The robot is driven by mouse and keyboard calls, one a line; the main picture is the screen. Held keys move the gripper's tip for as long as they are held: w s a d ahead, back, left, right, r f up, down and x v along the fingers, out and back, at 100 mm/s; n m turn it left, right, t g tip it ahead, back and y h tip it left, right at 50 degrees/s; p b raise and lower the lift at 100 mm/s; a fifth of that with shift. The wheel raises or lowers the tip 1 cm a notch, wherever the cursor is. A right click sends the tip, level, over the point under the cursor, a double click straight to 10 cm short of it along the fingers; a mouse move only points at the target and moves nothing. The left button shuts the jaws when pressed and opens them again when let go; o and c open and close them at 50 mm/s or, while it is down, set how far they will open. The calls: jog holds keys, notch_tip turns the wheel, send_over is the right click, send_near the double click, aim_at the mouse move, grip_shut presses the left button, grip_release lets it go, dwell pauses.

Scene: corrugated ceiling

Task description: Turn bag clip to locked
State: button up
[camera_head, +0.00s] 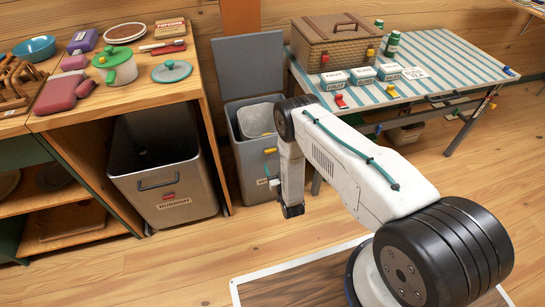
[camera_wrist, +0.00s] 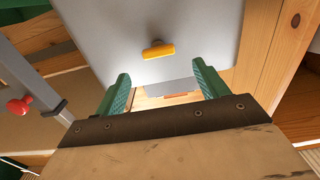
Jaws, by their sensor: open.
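A small yellow turn piece (camera_wrist: 158,50), which may be the bag clip, sits on a pale grey panel (camera_wrist: 200,25) in the wrist view. It lies crosswise, slightly tilted. In the head view, a yellow piece (camera_head: 271,151) shows on the front of the grey open-lidded bin (camera_head: 246,165); it looks like the same one. My gripper (camera_wrist: 162,88) is open and empty, its two green fingers apart. The yellow piece appears beyond the fingertips, between their lines, not touched. In the head view my arm hangs beside the bin, and the fingers are not clearly seen.
A rubbish bin (camera_head: 160,185) stands under the wooden counter at left. The striped table (camera_head: 450,70) at right holds a basket (camera_head: 335,45) and several boxes. A red knob (camera_wrist: 18,106) shows at left in the wrist view. The floor in front is mostly clear.

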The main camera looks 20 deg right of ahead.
aim_at(271, 152)
jog(key=w, duration=0.7)
jog(key=shift+w+d, duration=0.1)
jog(key=shift+d, duration=0.05)
jog(key=c, duration=1)
